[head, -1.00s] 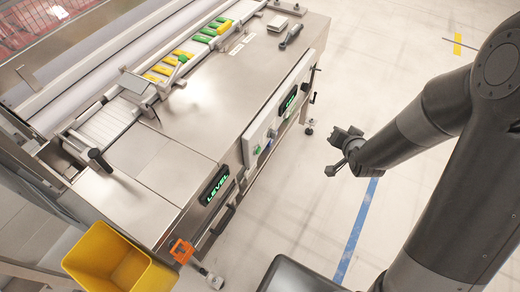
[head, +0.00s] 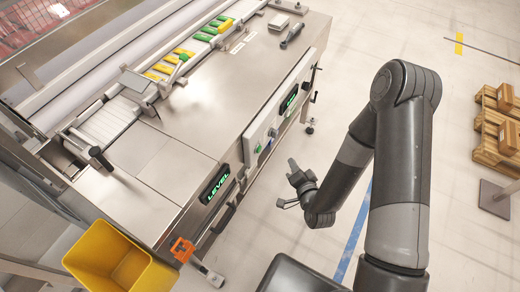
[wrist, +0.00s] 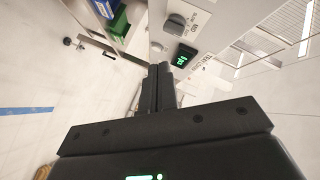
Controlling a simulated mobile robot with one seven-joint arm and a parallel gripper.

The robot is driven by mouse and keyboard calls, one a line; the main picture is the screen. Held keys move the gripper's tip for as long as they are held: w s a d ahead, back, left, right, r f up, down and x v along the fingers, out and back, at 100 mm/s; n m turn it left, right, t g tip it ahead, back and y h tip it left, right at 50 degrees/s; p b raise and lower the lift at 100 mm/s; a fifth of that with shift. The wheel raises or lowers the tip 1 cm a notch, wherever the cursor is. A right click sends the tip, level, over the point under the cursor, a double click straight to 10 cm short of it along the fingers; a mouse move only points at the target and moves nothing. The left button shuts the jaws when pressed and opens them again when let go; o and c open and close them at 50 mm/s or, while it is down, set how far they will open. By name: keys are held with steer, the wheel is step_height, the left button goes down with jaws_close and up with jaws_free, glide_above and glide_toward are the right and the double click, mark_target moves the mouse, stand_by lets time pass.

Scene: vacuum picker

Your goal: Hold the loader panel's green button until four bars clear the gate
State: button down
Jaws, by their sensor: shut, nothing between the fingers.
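The loader panel (head: 271,125) is a pale box on the front of the steel machine in the head view. Its green button (head: 258,149) faces out near the lower left end. Yellow and green bars (head: 161,68) lie in a row in the channel on top. I cannot make out the gate for certain. My gripper (head: 291,164) is in the air right of the panel and below it in the picture, apart from the button. In the wrist view the fingers (wrist: 159,76) are together and empty, pointing toward a pale surface. The green button does not show clearly there.
A lit LEVEL display (head: 215,187), an orange fitting (head: 182,250) and a yellow bin (head: 105,258) are at the machine's lower left. Boxes on pallets (head: 495,125) stand far right. Floor right of the machine is open. The wrist view shows a dark knob (wrist: 175,22).

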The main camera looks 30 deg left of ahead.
mark_target(259, 150)
steer(key=shift+s+a+f, duration=0.1)
steer(key=shift+s+f, duration=0.15)
steer(key=shift+s, duration=0.2)
steer(key=a, duration=0.8)
steer(key=shift+a, duration=0.4)
stand_by(1.9)
steer(key=shift+a, duration=0.4)
